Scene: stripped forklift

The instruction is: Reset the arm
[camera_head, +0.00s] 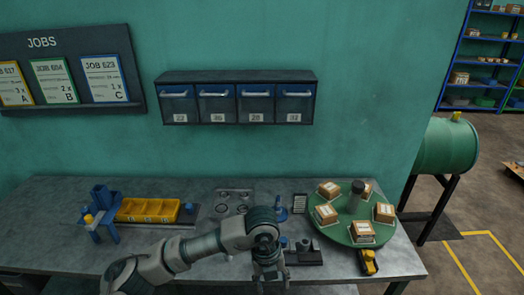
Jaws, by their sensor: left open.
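My left arm (195,248) comes in low from the left and reaches over the front of the grey workbench (60,205). Its gripper (271,280) points down near the bench's front edge, left of a dark block-like fixture (305,252). The gripper is open, and I see nothing between its fingers. My right gripper is not in view.
A green round turntable (335,232) with several small boxes stands at the right, a yellow-and-black tool (368,262) in front. A yellow bin row (148,210) and blue stand (103,212) are at left. Blue drawers (237,104) hang on the wall. The bench's left front is clear.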

